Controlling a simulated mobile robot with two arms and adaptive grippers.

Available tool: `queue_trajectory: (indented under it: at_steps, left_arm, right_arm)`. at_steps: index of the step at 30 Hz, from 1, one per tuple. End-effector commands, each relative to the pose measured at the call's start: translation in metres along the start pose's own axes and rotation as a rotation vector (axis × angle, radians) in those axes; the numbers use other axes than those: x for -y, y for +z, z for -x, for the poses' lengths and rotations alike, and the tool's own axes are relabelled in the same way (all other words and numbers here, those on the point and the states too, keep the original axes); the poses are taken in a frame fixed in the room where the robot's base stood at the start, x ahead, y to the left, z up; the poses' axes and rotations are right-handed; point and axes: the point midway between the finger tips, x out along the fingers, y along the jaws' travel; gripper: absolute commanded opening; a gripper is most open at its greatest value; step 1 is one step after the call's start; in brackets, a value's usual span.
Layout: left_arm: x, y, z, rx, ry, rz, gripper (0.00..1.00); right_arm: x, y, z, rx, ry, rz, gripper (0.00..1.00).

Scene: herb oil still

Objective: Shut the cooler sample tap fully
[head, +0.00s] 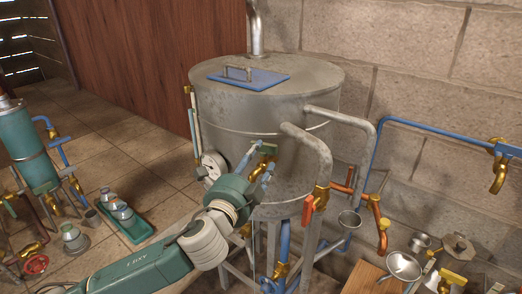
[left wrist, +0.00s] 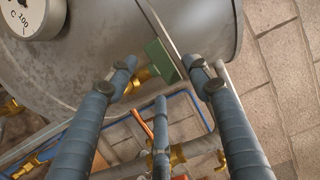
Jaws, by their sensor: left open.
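A brass tap (head: 257,164) with a flat green handle (head: 268,148) is on the side of the large grey metal vessel (head: 230,110). My left gripper (head: 262,160) is in front of this tap with its blue-grey fingers spread. In the left wrist view the green handle (left wrist: 162,60) lies between the tips of the left gripper (left wrist: 161,68), one finger on each side, with gaps visible. The brass body (left wrist: 143,77) is partly hidden behind the left finger. I cannot tell how far the tap is turned. My right gripper is not in view.
A round dial gauge (head: 213,165) sits left of the tap. A thick grey pipe (head: 322,160) and an orange-handled brass valve (head: 318,197) stand close on the right. A green tray (head: 128,226) holds jars at left.

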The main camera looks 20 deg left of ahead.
Motion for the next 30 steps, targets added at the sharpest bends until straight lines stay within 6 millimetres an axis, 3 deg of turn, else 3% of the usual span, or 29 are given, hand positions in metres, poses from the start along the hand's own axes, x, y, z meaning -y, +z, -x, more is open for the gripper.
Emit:
queue_trajectory:
  at_steps: [6, 17, 19, 24, 30]
  left_arm:
    - [0.001, 0.0, -0.029, 0.001, 0.001, 0.002, 0.5]
    - [-0.001, 0.0, -0.035, -0.001, 0.001, 0.002, 0.5]
    - [-0.001, 0.0, -0.035, -0.001, 0.001, 0.002, 0.42]
    - [-0.001, 0.0, -0.035, -0.001, 0.001, 0.002, 0.08]
    - [-0.001, 0.002, -0.035, -0.017, 0.002, 0.0, 0.05]
  right_arm:
    - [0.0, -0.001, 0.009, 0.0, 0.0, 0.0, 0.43]
    - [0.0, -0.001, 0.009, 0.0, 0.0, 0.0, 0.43]
    - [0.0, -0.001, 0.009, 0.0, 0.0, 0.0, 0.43]
    - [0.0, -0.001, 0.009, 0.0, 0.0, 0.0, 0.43]
    - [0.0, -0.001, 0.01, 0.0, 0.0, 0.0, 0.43]
